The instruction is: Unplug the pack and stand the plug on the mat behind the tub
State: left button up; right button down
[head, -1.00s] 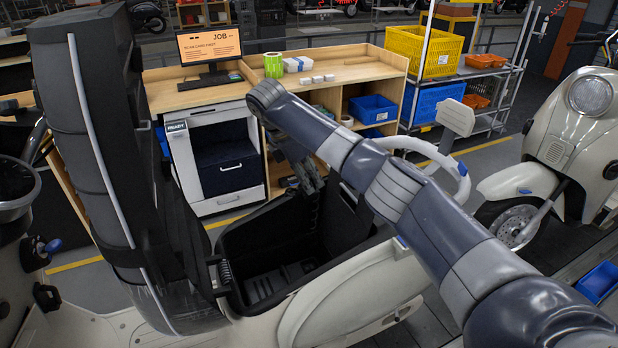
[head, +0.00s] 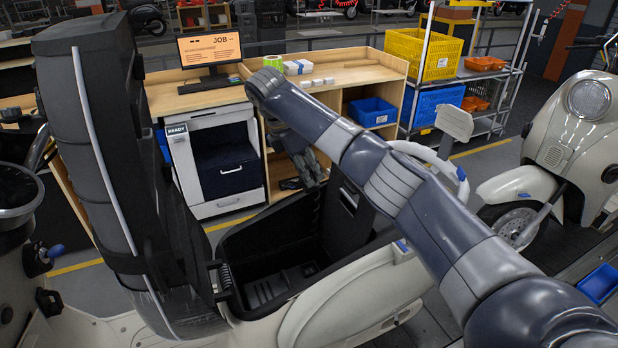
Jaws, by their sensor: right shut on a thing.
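The black tub (head: 232,243) sits open in the cream scooter body, below the raised black seat. A black block with a slot (head: 349,200) stands at its right end; I cannot tell whether it is the pack or part of the tub. My right gripper (head: 312,176) hangs down over the tub's far right rim. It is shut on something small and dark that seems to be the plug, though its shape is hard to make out. I cannot pick out the mat. My left gripper is not in view.
The raised seat (head: 100,170) stands tall at the left. A wooden bench (head: 340,72) with a monitor (head: 210,50) and a white cabinet (head: 222,160) stand behind the tub. A yellow crate (head: 425,52) is on a rack. Another scooter (head: 575,135) stands at the right.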

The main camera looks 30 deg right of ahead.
aim_at(309, 167)
jog(key=shift+r, duration=4.1)
jog(key=shift+d, duration=0.1)
